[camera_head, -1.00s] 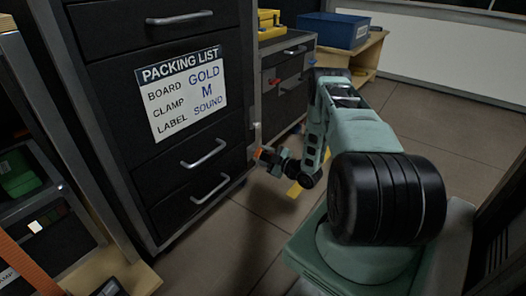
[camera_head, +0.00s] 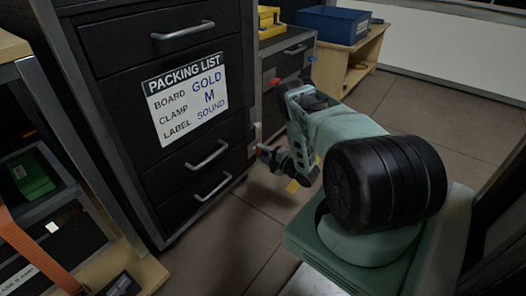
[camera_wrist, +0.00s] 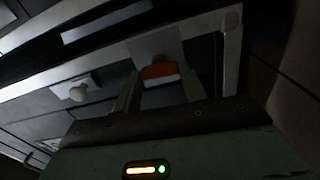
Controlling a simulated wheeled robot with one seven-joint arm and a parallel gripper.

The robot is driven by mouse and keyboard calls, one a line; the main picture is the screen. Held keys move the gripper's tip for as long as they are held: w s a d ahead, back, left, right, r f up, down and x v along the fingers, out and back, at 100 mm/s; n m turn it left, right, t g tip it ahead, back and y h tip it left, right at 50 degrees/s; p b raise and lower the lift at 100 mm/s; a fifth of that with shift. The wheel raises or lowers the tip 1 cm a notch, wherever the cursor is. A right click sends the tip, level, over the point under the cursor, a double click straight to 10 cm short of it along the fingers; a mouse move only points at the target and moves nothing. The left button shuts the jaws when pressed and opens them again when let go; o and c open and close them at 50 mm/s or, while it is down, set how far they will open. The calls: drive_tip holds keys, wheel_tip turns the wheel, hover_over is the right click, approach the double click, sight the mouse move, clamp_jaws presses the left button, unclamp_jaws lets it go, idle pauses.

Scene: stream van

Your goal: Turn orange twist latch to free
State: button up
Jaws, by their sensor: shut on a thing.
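The orange twist latch (camera_wrist: 159,71) shows in the wrist view as an orange block with a pale lower edge, in front of a grey plate. My gripper (camera_wrist: 161,88) has one finger on each side of it and is shut on it. In the head view my gripper (camera_head: 265,153) is beside the right edge of the dark drawer cabinet, low down. The latch cannot be made out there. The wrist view is dark, so the latch's exact angle is hard to tell.
The dark drawer cabinet (camera_head: 160,165) has metal handles and a packing list sign (camera_head: 187,98). A pale knob (camera_wrist: 78,92) is left of the latch in the wrist view. A blue bin (camera_head: 334,24) stands on a wooden shelf behind. Floor is clear at the right.

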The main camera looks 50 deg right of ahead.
drive_tip(key=shift+s+n, duration=0.1)
drive_tip(key=shift+n, duration=0.4)
drive_tip(key=o, duration=1)
drive_tip(key=s+p, duration=0.2)
drive_tip(key=s, duration=0.3)
drive_tip(key=s+d+p, duration=0.1)
drive_tip(key=s+p, duration=0.2)
drive_tip(key=s, duration=0.3)
drive_tip(key=s+p, duration=0.2)
drive_tip(key=s, duration=0.4)
drive_tip(key=shift+s+d, duration=0.15)
drive_tip(key=shift+d, duration=0.05)
